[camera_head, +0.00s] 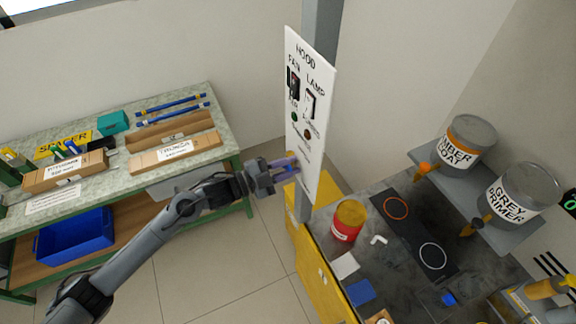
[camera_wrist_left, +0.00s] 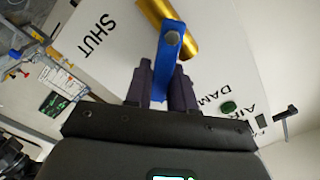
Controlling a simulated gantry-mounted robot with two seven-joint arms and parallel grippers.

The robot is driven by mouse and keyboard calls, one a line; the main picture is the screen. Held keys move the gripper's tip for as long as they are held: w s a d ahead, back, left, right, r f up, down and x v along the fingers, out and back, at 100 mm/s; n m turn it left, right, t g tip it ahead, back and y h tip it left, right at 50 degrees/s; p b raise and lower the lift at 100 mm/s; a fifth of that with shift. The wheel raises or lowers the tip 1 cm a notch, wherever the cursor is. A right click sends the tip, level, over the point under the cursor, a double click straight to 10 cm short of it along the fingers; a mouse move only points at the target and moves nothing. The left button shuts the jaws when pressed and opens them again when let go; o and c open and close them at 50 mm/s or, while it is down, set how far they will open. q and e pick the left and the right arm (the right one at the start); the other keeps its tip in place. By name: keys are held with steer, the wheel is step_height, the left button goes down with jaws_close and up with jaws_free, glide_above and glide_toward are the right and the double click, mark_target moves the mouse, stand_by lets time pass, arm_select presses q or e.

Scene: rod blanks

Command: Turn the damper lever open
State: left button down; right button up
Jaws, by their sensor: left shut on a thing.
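The damper lever (camera_wrist_left: 168,57) is a blue bar with a grey round bolt head, on a white panel (camera_wrist_left: 215,70) in the left wrist view. A gold cylinder (camera_wrist_left: 160,20) is beside its far end. The word SHUT is printed to the left on the panel, and the partly covered words AIR and DAM to the right. My left gripper (camera_wrist_left: 163,82) is shut on the lever, one dark finger on each side. In the head view my left gripper (camera_head: 292,163) is at the lower part of the white HOOD panel (camera_head: 312,70) and mostly covers the lever. My right gripper is not in view.
The panel is on a grey post (camera_head: 321,30). Below it are a red tin (camera_head: 346,229) and a dark bench top (camera_head: 395,270). Tins of paint (camera_head: 468,140) stand on a shelf at the right. A workbench (camera_head: 215,108) with boxes is at the left.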

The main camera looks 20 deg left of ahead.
mark_target(295, 148)
arm_select(q)
steer(key=shift+w+a+r+n+p, duration=0.2)
steer(key=shift+r+n+p, duration=0.3)
steer(key=shift+n+p, duration=0.5)
steer(key=shift+w+a+r+n+p, duration=0.15)
steer(key=shift+a+n+p, duration=0.05)
steer(key=shift+n+p, duration=0.4)
steer(key=shift+w+a+r+n+p, duration=0.15)
steer(key=shift+n+p, duration=0.4)
steer(key=shift+n, duration=0.05)
steer(key=n+p, duration=0.1)
steer(key=n, duration=0.1)
steer(key=w+a+n+p, duration=0.1)
steer(key=shift+r+n+p, duration=0.15)
steer(key=shift+n+p, duration=0.2)
steer(key=shift+n, duration=0.05)
steer(key=shift+w+a+n+p, duration=0.3)
steer(key=shift+n+p, duration=0.1)
steer(key=shift+n, duration=0.5)
steer(key=c, duration=1)
jaws_free()
steer(key=shift+c, duration=0.2)
steer(key=shift+a, duration=0.1)
